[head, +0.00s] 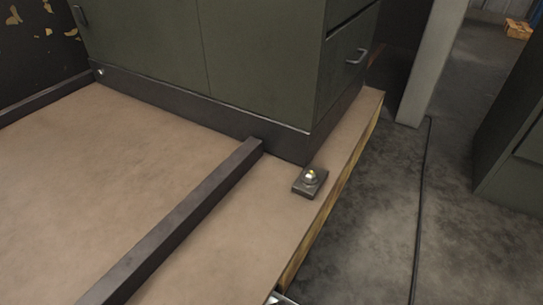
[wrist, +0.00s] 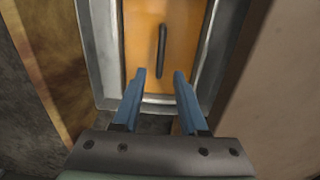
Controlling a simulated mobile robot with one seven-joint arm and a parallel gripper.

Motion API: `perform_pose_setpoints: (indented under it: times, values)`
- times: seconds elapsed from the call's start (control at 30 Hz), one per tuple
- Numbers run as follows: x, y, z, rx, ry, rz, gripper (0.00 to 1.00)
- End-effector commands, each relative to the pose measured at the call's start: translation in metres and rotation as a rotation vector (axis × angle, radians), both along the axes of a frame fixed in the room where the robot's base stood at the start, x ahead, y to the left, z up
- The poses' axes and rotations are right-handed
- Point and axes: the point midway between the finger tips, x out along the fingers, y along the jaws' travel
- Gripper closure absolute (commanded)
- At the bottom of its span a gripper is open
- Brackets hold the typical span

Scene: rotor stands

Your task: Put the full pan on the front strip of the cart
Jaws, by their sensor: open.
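A grey metal pan (wrist: 104,92) with orange contents (wrist: 142,52) fills the upper middle of the wrist view. A thin dark upright mark shows in the orange; I cannot tell what it is. My gripper (wrist: 160,74) is open, its two blue fingers apart at the pan's near rim. A dark grey piece shows between the fingers below the rim. I cannot tell whether the fingers touch the pan. In the head view a brown top (head: 120,150), which seems to be the cart's, has a dark raised bar (head: 190,215) across it.
A green cabinet (head: 265,60) stands at the back of the top. Beyond are grey floor (head: 380,220), a dark cable (head: 420,220) and a pale post (head: 430,65). A bright metal piece (head: 280,299) shows at the bottom.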

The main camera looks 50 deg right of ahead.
Motion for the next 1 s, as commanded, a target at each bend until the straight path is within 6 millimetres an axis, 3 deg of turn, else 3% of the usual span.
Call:
perform_pose_setpoints:
  times: [0.63, 1.0]
  values:
    - [0.001, 0.0, -0.082, 0.0, -0.001, 0.001, 0.57]
    - [0.001, 0.0, -0.093, -0.001, -0.003, 0.002, 0.57]
